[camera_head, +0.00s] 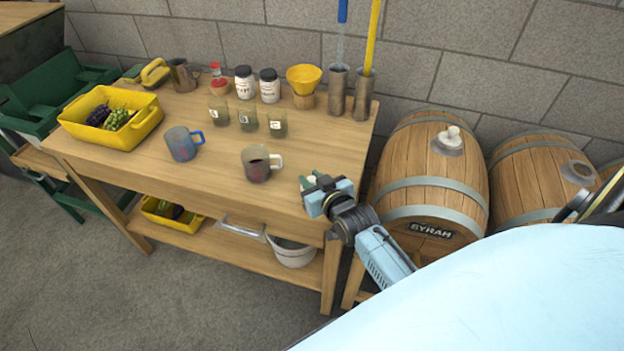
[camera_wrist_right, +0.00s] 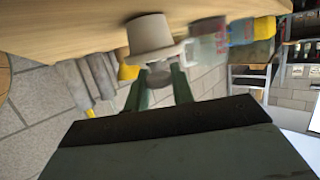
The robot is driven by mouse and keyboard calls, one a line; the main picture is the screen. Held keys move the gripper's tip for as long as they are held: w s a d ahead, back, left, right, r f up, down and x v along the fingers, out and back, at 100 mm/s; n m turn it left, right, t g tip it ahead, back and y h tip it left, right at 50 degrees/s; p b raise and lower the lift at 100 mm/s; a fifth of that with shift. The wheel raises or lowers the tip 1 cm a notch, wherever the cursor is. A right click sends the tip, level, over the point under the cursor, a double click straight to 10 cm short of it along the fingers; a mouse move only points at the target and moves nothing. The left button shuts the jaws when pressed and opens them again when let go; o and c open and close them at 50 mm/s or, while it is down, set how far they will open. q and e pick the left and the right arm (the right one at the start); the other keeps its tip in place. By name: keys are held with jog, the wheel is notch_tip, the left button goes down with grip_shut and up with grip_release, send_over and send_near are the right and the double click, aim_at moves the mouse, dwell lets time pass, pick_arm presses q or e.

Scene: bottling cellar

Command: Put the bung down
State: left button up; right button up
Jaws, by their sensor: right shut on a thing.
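My right gripper (camera_head: 311,183) is over the front right corner of the wooden table (camera_head: 215,185), with its fingers pointing toward the tabletop. In the right wrist view its two green fingers (camera_wrist_right: 161,88) are shut on a cream-coloured bung (camera_wrist_right: 150,35), which is wider at one end. The bung shows against the table's wood; I cannot tell whether it touches the surface. In the head view the bung is mostly hidden by the gripper. My left gripper is not in view.
Jars, a yellow funnel (camera_head: 304,78) and metal cylinders (camera_head: 363,97) stand behind. A barrel (camera_head: 430,175) with a pale bung stands to the right.

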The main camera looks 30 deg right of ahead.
jog(key=shift+f, duration=0.1)
jog(key=o, duration=1)
jog(key=shift+r, duration=0.2)
jog(key=p+v, duration=0.1)
jog(key=v, duration=1.1)
